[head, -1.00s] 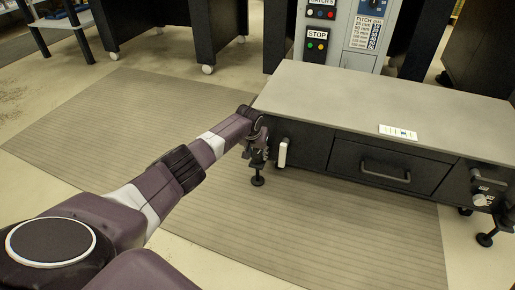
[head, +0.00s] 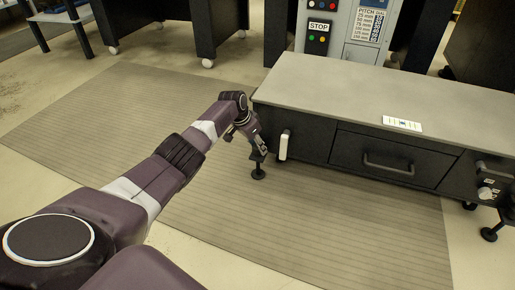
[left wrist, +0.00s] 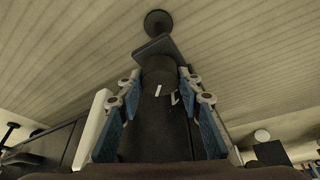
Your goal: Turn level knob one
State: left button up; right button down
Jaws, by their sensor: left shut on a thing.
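The level knob (left wrist: 152,125) is a dark cylinder with small white marks, in the left wrist view. It stands between the blue pads of my left gripper (left wrist: 160,85), which is shut on it. A flat plate and a round dark foot (left wrist: 158,22) lie beyond it. In the head view my left gripper (head: 260,146) reaches down to the left front corner of the grey-topped bench (head: 340,85), just above the foot (head: 258,173); the knob is mostly hidden there by the fingers. My right gripper is not in view.
A white upright handle (head: 284,145) is close to the right of my left gripper. A drawer (head: 385,160) with a dark handle is further right. Another foot (head: 489,234) stands at the right. The ribbed mat (head: 150,115) left of the bench is clear.

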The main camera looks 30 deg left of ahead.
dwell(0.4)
pick_arm(q)
jog(key=o, duration=1.2)
jog(key=shift+c, duration=0.2)
